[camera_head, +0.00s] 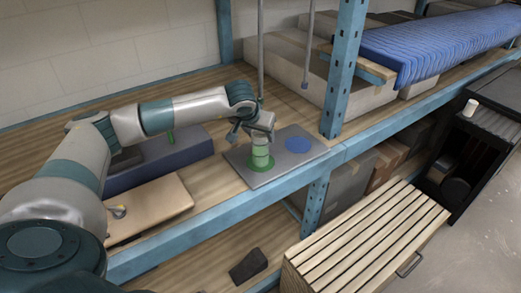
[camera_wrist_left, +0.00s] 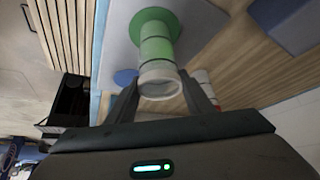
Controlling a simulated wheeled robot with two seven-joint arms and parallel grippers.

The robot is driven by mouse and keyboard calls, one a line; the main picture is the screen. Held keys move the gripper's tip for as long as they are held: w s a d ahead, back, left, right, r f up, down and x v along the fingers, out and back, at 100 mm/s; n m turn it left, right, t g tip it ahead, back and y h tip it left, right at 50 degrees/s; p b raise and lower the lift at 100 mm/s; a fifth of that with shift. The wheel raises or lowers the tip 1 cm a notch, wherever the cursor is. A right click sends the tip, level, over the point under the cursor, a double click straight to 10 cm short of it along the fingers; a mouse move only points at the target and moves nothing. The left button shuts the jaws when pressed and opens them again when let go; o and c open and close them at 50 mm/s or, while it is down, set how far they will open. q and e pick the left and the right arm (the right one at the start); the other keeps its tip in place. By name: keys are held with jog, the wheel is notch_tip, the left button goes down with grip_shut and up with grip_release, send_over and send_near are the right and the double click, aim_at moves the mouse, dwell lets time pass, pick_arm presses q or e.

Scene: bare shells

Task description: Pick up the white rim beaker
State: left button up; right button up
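The white rim beaker (camera_head: 260,158) is a green-tinted, clear cylinder standing upright on a green disc (camera_head: 250,168) on a grey plate (camera_head: 290,171). In the left wrist view the beaker (camera_wrist_left: 157,50) points its pale rim toward the camera. My left gripper (camera_head: 253,137) is open at the top of the beaker. In the left wrist view its dark fingers (camera_wrist_left: 160,90) lie on either side of the rim. I cannot tell whether either finger touches it. My right gripper is not in view.
A blue disc (camera_head: 298,145) lies on the plate beside the beaker. A blue-grey box (camera_head: 150,174) and a tan board (camera_head: 165,203) lie to the left. A blue shelf post (camera_head: 343,70) and hanging rods (camera_head: 261,50) stand close by. A slatted crate (camera_head: 365,240) is below right.

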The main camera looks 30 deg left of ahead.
pick_arm(q)
jog(key=c, duration=0.8)
jog(key=shift+r+b, duration=0.65)
jog(key=shift+r, duration=0.05)
jog(key=shift+s+d+r+b, duration=0.25)
jog(key=shift+d+r+b, duration=0.85)
jog(key=shift+d+r, duration=0.7)
jog(key=shift+s+d+r+b, duration=0.3)
jog(key=shift+d+r+b, duration=0.95)
jog(key=shift+d, duration=0.8)
jog(key=shift+s+d+r+b, duration=0.25)
jog(key=shift+d+r+b, duration=0.65)
jog(key=shift+d+r, duration=1)
jog(key=shift+f, duration=0.1)
